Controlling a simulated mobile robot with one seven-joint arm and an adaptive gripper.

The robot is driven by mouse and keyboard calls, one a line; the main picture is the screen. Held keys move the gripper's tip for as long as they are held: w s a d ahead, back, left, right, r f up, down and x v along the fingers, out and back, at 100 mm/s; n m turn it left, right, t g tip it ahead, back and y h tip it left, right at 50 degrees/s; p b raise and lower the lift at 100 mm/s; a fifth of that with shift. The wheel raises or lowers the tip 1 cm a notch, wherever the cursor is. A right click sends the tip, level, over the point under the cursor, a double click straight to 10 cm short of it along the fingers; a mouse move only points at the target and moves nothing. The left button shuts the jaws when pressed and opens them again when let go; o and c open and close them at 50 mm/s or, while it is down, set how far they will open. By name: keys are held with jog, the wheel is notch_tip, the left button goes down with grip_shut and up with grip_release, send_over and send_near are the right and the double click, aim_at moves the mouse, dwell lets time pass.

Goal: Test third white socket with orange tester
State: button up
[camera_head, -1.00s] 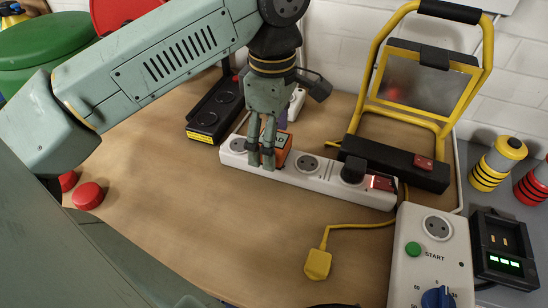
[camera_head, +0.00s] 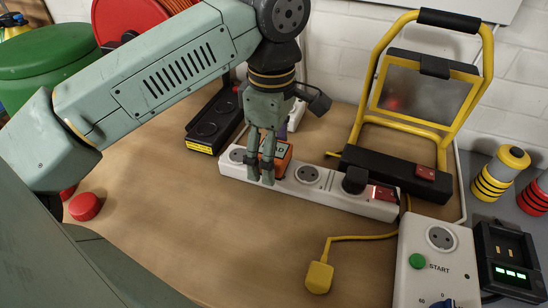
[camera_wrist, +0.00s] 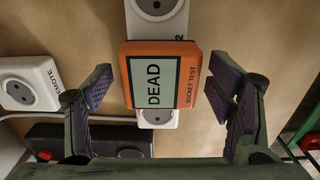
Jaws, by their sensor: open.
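The orange tester (camera_head: 283,153) sits on the white socket strip (camera_head: 330,190), between the leftmost socket (camera_head: 237,155) and a bare socket (camera_head: 308,174). It covers the socket beneath it. In the wrist view the tester (camera_wrist: 190,90) shows its screen reading DEAD. A bare socket with a "2" beside it (camera_wrist: 155,8) lies above it, and another is partly hidden below. My gripper (camera_head: 260,178) is open at the tester in the head view. In the wrist view my gripper (camera_wrist: 160,88) has one finger on each side of the tester, with gaps visible.
A black plug (camera_head: 354,180) and a red switch (camera_head: 382,193) are at the strip's right end. A yellow work lamp (camera_head: 425,90) stands behind. A yellow plug (camera_head: 318,277) lies in front, and a START timer box (camera_head: 436,262) is at right.

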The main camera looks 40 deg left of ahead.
jog(key=shift+c, duration=0.5)
dwell(0.3)
jog(key=c, duration=1.6)
jog(key=shift+r+p, duration=1.7)
jog(key=shift+r, duration=1.35)
